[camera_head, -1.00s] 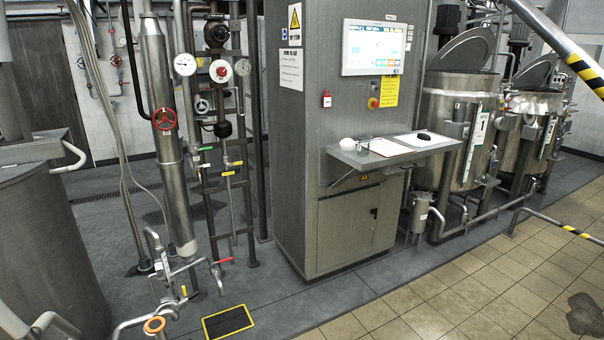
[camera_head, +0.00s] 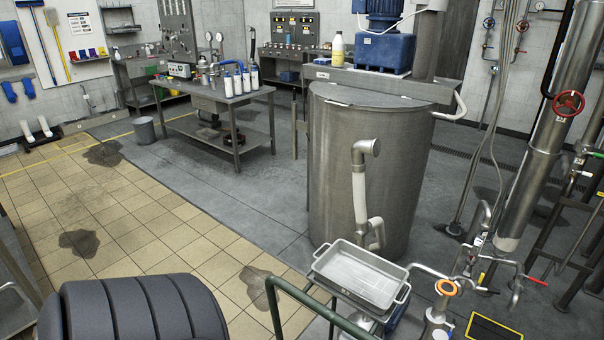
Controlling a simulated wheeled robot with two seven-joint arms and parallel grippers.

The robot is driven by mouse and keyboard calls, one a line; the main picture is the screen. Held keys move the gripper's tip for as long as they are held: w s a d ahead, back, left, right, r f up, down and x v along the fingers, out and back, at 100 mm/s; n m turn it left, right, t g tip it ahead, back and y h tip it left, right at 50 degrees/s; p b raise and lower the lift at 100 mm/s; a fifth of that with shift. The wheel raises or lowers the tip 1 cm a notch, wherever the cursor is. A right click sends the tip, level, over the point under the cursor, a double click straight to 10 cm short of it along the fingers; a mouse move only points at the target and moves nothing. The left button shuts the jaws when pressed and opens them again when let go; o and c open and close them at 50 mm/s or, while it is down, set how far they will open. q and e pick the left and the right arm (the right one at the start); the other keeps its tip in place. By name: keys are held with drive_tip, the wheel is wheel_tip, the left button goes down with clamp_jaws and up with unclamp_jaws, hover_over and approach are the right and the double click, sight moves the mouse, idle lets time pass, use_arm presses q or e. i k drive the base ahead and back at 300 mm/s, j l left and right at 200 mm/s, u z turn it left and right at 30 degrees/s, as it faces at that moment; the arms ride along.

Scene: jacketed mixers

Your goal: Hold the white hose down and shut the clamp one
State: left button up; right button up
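A short white hose (camera_head: 360,196) hangs upright at the front of the steel jacketed tank (camera_head: 330,160). Its top meets a grey metal elbow (camera_head: 366,147), and its lower end is beside a curved pipe fitting (camera_head: 376,230). I cannot make out a clamp on it at this size. An orange ring (camera_head: 446,287) sits on a pipe fitting to the lower right; I cannot tell whether it is a clamp. Neither of my grippers is in view.
A metal tray (camera_head: 359,272) stands in front of the tank, beside a green tube rail (camera_head: 310,302). A dark ribbed object (camera_head: 130,308) fills the lower left. A workbench (camera_head: 215,97) with bottles stands behind. Tiled floor (camera_head: 150,215) to the left is clear apart from dark stains.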

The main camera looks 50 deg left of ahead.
sight(361, 147)
drive_tip(key=j+u, duration=0.95)
drive_tip(key=i, duration=0.05)
